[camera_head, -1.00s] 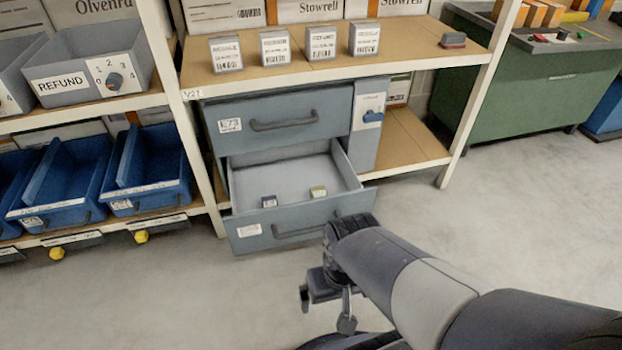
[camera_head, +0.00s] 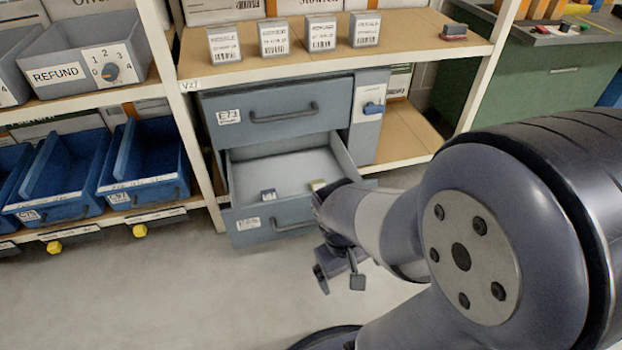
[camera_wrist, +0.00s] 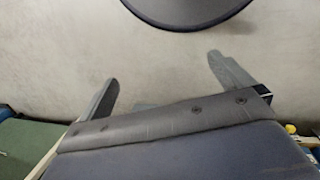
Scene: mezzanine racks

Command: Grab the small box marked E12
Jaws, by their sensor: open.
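Two small boxes lie in the open lower drawer (camera_head: 284,164) of the grey cabinet. My gripper (camera_head: 340,281) is open and empty, pointing down over the floor in front of the drawer, to the right of the blue box. The wrist view shows its two fingers apart (camera_wrist: 165,88) with bare floor between them, and no box.
The closed upper drawer (camera_head: 277,113) is marked E73. Several upright labelled boxes and a red-topped block (camera_head: 454,32) stand on the wooden shelf (camera_head: 275,69). Blue bins (camera_head: 148,165) and a REFUND bin (camera_head: 80,62) are at left, a green cabinet (camera_head: 530,85) at right. Floor in front is clear.

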